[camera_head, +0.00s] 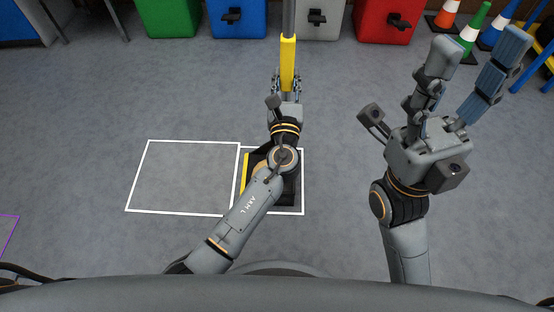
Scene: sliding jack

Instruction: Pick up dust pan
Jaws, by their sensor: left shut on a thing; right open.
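The dust pan (247,172) is black with a yellow edge and sits in the right-hand white square on the floor, largely hidden under my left arm. A handle with a yellow grip (288,62) and a grey upper rod runs up from my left gripper to the top edge of the view; it looks like the dust pan's handle. My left gripper (287,88) is shut around this handle just below the yellow part. My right gripper (468,75) is open and empty, raised over the floor at the right.
Green (168,16), blue (238,16), grey (319,18) and red (388,20) bins stand along the back. Several cones, one of them green (473,33), stand at the back right. The left white floor square (185,178) is empty. The middle floor is clear.

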